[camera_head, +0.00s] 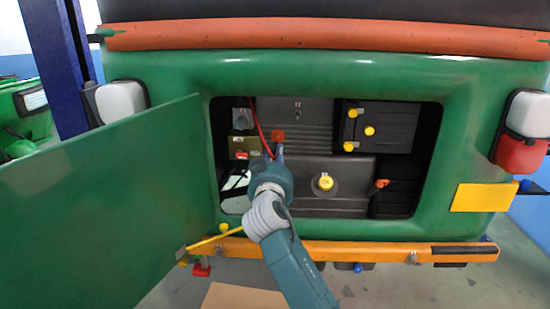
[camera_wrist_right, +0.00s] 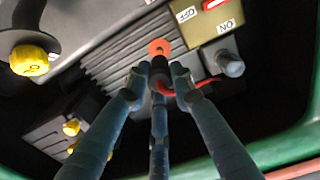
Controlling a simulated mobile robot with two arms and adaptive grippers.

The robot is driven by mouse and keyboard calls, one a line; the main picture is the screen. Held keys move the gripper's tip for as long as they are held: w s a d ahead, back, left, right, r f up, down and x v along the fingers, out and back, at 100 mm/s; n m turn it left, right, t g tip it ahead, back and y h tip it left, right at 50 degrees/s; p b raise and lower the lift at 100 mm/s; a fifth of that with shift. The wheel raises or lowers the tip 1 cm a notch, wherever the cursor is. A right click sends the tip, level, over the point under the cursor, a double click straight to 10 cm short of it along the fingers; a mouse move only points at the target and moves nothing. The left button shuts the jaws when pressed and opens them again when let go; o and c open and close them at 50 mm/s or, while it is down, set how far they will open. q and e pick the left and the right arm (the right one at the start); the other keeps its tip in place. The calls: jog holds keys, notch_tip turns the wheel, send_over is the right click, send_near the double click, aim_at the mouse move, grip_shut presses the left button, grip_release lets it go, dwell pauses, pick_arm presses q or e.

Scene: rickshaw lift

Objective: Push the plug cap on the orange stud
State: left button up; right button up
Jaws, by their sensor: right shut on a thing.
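The orange stud (camera_head: 278,135) is on the dark ribbed block inside the open rear bay. It shows just beyond my right fingertips in the wrist view (camera_wrist_right: 159,46). My right gripper (camera_head: 280,152) reaches into the bay from below. Its three fingers (camera_wrist_right: 160,72) are shut on the small dark plug cap (camera_wrist_right: 159,66), with a red cable (camera_wrist_right: 180,90) beside it. The cap is mostly hidden by the fingers. It is close to the stud, and I cannot tell whether they touch. My left gripper is not in view.
A switch box with ON and OFF labels (camera_wrist_right: 212,42) is beside the stud. A yellow oil cap (camera_head: 325,182), an orange-handled piece (camera_head: 381,184) and a yellow-capped black box (camera_head: 376,127) are farther right. The open green door (camera_head: 95,205) stands left of the bay.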

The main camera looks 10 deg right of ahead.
jog(key=shift+b+x, duration=1.65)
jog(key=shift+x, duration=1.3)
jog(key=shift+w+d+f+b, duration=0.1)
jog(key=shift+w+b, duration=0.1)
jog(key=shift+b, duration=0.25)
dwell(1.2)
jog(key=shift+w+d, duration=0.1)
jog(key=shift+w, duration=0.2)
dwell(0.9)
jog(key=o, duration=1.1)
jog(key=shift+o, duration=0.2)
jog(key=shift+c, duration=0.6)
jog(key=shift+s, duration=0.1)
